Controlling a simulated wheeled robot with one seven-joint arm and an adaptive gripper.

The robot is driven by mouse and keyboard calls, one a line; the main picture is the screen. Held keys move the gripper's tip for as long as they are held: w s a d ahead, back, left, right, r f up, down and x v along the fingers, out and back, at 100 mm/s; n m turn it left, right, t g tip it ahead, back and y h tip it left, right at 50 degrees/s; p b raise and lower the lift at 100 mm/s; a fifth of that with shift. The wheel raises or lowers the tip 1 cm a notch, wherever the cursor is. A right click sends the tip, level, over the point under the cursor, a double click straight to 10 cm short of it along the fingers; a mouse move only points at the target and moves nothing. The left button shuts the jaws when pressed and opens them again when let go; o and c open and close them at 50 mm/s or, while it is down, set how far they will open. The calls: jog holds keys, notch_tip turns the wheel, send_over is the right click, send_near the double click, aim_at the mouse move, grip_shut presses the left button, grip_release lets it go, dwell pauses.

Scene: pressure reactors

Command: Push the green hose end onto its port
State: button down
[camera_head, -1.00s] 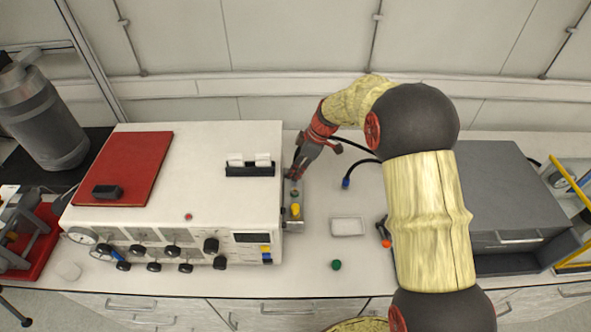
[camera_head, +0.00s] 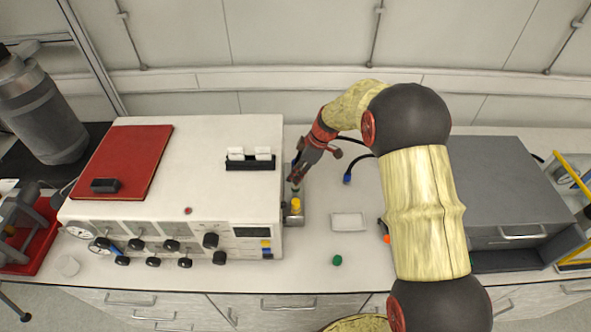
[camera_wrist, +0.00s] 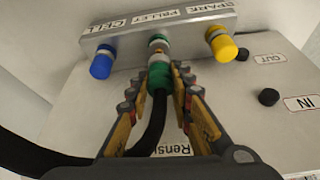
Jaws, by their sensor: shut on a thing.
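My gripper (camera_wrist: 172,82) is shut on the green hose end (camera_wrist: 157,76), with the black hose trailing back toward the lower left of the wrist view. The hose end points at the middle port (camera_wrist: 158,44), which has a green ring, on a grey metal block (camera_wrist: 130,40). The hose end's tip is very close to the port; I cannot tell whether it touches. A blue fitting (camera_wrist: 102,62) and a yellow fitting (camera_wrist: 222,44) flank the port. In the head view my gripper (camera_head: 293,180) is at the right side of the white instrument, partly hiding the port.
The white instrument (camera_head: 215,145) stands left of my gripper. A blue-tipped hose end (camera_head: 347,179), a small white tray (camera_head: 348,222), a green cap (camera_head: 337,260) and an orange-tipped piece (camera_head: 387,239) lie on the bench to the right. A grey box (camera_head: 510,185) stands far right.

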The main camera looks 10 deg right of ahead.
jog(key=shift+f, duration=0.55)
jog(key=shift+b, duration=1.35)
dwell(1.8)
jog(key=shift+f+b, duration=0.55)
jog(key=c, duration=1.5)
grip_release()
jog(key=v, duration=1.2)
